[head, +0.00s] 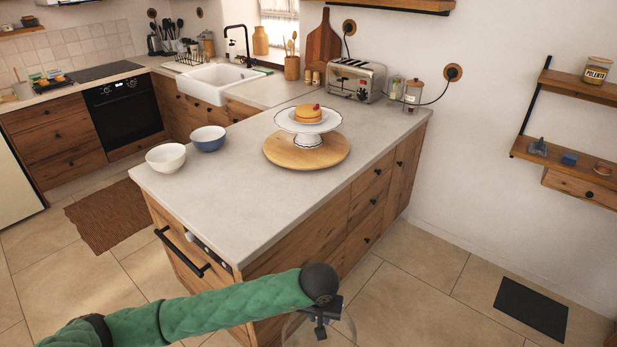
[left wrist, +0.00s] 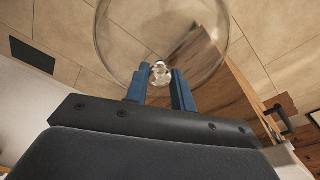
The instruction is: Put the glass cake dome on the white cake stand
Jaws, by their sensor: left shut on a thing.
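The glass cake dome (left wrist: 112,42) hangs from my left gripper (left wrist: 166,75), whose blue fingers are shut on its clear knob in the left wrist view. In the head view my left gripper (head: 321,315) is low in front of the counter, and the dome (head: 347,328) shows faintly below it, partly cut off by the bottom edge. The white cake stand (head: 308,128) is upright on a round wooden board on the counter. A yellow cake (head: 308,114) with red berries sits on the stand, uncovered. My right gripper is in neither view.
The round wooden board (head: 281,157) lies on the grey counter (head: 228,203). A white bowl (head: 166,157) and a blue bowl (head: 208,138) stand left of it. A toaster (head: 356,80) and jars (head: 412,93) stand behind. The counter's near part is clear.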

